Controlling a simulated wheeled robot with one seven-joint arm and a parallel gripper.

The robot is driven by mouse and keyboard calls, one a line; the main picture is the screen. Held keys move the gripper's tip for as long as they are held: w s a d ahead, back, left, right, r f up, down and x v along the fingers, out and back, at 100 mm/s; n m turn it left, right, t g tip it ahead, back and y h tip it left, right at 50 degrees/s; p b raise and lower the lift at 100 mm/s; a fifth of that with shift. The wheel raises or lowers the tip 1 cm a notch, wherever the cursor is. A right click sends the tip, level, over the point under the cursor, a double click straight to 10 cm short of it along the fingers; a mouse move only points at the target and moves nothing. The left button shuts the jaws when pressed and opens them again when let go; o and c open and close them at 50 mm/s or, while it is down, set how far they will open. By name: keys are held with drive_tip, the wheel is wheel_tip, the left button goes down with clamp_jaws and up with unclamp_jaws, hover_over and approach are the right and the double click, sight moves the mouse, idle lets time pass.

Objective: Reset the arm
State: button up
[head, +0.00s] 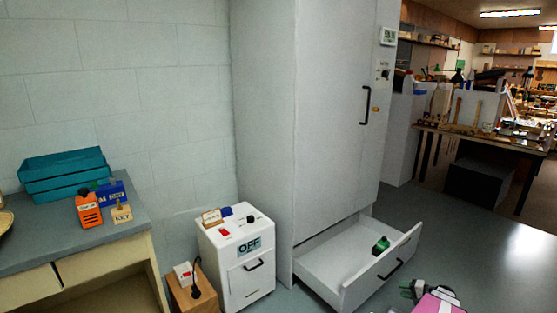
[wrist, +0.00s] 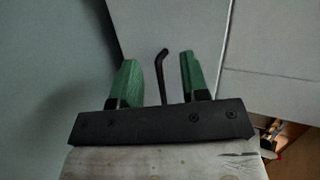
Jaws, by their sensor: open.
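My gripper (head: 412,288) shows at the bottom right of the head view, in front of the pulled-out drawer, with a pink part of my arm behind it. In the wrist view my gripper (wrist: 158,62) has its two green fingers spread apart. A black bent bar handle (wrist: 163,75) shows between the fingers on a grey panel. I cannot tell which handle it is, or its distance from the fingers. I see nothing held.
The drawer (head: 327,262) stands open under the tall grey cabinet (head: 330,120), with a green object (head: 381,245) in it. A white box marked OFF (head: 235,278) and a wooden block (head: 190,298) stand left. The workbench (head: 95,237) is further left. Floor is clear at right.

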drive_tip(key=a+r+n+g+h, duration=0.1)
drive_tip(key=a+r+n+g, duration=0.4)
drive_tip(key=a, duration=1)
drive_tip(key=s+a+r+n+g+h, duration=0.1)
drive_tip(key=s+a+r+h, duration=0.3)
drive_tip(key=a+r, duration=0.6)
drive_tip(key=s+a+r+n+g+h, duration=0.2)
drive_tip(key=s+a+r+h, duration=0.3)
drive_tip(key=s+a+r, duration=0.4)
drive_tip(key=a+r, duration=0.2)
drive_tip(key=a, duration=0.4)
drive_tip(key=shift+s+h, duration=0.25)
drive_tip(key=shift+h, duration=0.05)
